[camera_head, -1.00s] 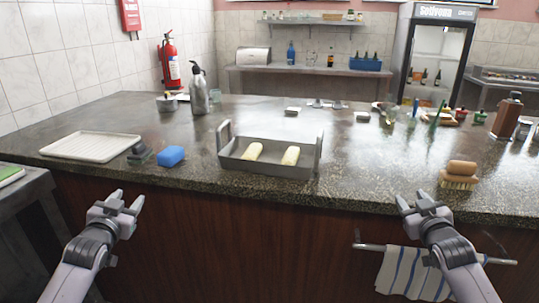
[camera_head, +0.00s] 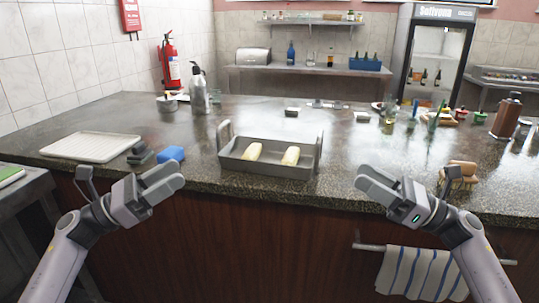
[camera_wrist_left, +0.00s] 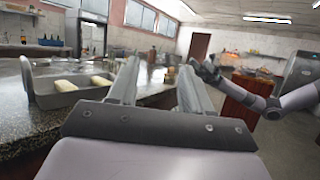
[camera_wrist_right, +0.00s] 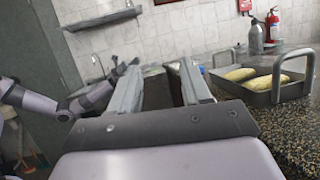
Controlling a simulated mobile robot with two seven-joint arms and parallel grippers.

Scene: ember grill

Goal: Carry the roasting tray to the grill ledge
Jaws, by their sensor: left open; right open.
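The grey metal roasting tray (camera_head: 265,169) sits on the speckled dark counter near its front edge, with an upright handle at each end and two pale yellow pieces of food inside. It also shows in the left wrist view (camera_wrist_left: 75,98) and the right wrist view (camera_wrist_right: 262,98). My left gripper (camera_head: 170,182) is open and empty, to the left of the tray in front of the counter edge. My right gripper (camera_head: 368,184) is open and empty, to the right of the tray in front of the counter edge. Neither touches the tray. I cannot make out the grill ledge.
A white tray (camera_head: 92,146), a blue sponge (camera_head: 170,154) and a dark block (camera_head: 140,155) lie left of the roasting tray. A wooden brush (camera_head: 462,168) is at the right, partly behind my right gripper. A striped towel (camera_head: 412,274) hangs on the front rail. Counter behind the tray is mostly clear.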

